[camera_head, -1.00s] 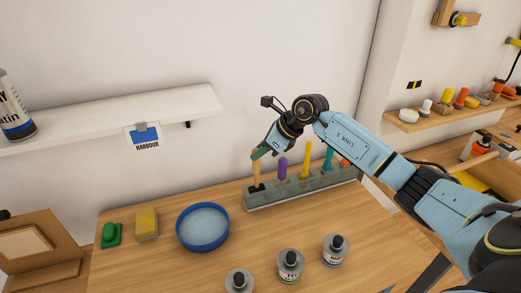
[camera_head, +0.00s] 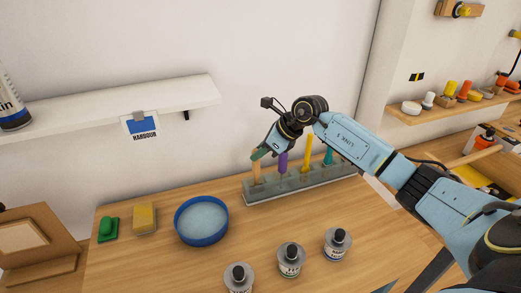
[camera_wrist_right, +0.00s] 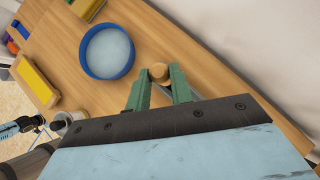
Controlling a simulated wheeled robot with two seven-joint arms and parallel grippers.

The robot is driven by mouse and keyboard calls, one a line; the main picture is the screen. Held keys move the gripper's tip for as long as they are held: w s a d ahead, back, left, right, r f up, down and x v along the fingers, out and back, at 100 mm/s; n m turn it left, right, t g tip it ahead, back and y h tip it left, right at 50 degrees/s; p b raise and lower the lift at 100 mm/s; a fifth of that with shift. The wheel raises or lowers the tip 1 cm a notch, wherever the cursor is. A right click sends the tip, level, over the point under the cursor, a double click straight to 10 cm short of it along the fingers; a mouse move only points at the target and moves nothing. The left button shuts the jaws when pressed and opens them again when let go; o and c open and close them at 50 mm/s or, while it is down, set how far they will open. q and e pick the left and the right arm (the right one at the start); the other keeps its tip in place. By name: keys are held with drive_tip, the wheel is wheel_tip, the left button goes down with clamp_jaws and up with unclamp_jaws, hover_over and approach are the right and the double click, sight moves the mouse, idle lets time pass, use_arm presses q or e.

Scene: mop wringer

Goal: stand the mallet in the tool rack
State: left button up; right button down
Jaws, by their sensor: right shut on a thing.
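The mallet (camera_head: 257,172) shows as an upright tan wooden handle at the left end of the grey tool rack (camera_head: 318,187) in the head view. Its lower end meets the rack's left slot area and is hidden there; I cannot tell how deep it sits. My right gripper (camera_head: 259,154) is shut on the top of the handle. In the right wrist view the green fingers (camera_wrist_right: 158,84) stand on both sides of the round handle end (camera_wrist_right: 158,71). My left gripper is not in view.
Purple (camera_head: 283,162), yellow (camera_head: 307,152) and teal (camera_head: 329,156) tools stand in the rack. A blue round dish (camera_head: 201,241), a yellow sponge (camera_head: 145,217) and a green object (camera_head: 108,228) lie left. Bottles (camera_head: 291,261) stand in front. A white shelf (camera_head: 110,112) is above.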

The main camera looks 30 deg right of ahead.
drive_tip(key=shift+f+b, duration=0.5)
drive_tip(key=shift+f, duration=0.2)
drive_tip(key=c, duration=1.2)
unclamp_jaws()
drive_tip(key=shift+o, duration=0.2)
drive_tip(key=b+v, duration=0.1)
drive_tip(key=v, duration=1.2)
drive_tip(key=shift+r, duration=0.2)
